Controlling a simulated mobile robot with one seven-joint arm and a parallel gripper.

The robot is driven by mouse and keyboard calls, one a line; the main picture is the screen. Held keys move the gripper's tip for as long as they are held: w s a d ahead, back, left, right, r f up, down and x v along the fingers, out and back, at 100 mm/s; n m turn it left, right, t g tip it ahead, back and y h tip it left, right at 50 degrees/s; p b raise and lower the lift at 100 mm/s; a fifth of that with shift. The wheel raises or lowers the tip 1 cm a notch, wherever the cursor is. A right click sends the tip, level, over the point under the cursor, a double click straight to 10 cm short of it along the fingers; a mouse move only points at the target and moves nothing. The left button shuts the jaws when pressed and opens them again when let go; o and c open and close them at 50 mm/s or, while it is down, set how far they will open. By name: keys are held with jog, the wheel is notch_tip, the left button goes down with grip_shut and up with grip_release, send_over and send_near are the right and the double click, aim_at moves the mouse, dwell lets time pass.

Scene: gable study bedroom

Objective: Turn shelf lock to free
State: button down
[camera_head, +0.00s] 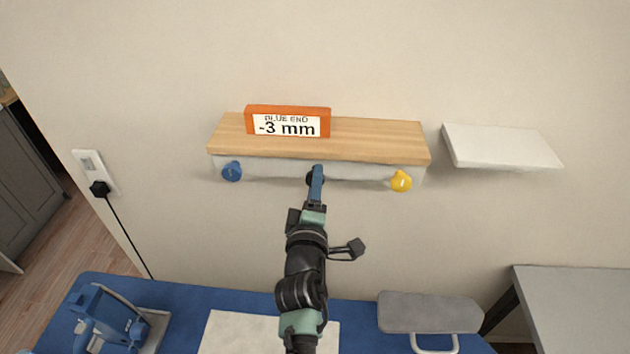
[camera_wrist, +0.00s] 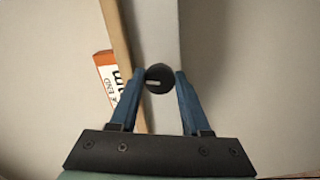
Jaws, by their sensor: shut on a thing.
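The wooden shelf (camera_head: 375,138) is mounted on the wall, with a pale rail (camera_head: 275,170) under its front edge. A black round lock knob (camera_wrist: 160,78) with a light mark sits on the rail between my fingertips. My gripper (camera_head: 315,178) is shut on this knob at the middle of the rail, and its blue fingers flank it in the wrist view. In the head view the fingers hide most of the knob. A blue knob (camera_head: 232,171) is at the rail's left end and a yellow knob (camera_head: 401,181) at its right end.
An orange-framed sign (camera_head: 288,121) reading "BLUE END -3 mm" stands on the shelf. A white wall shelf (camera_head: 500,147) is to the right. Below are a blue desk (camera_head: 360,311), a blue device (camera_head: 105,320) and a grey handled object (camera_head: 430,312). A plugged socket (camera_head: 92,170) is at left.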

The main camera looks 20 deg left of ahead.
jog(key=shift+n, duration=1.2)
jog(key=shift+c, duration=2)
grip_release()
jog(key=p+v, duration=0.6)
jog(key=v, duration=0.7)
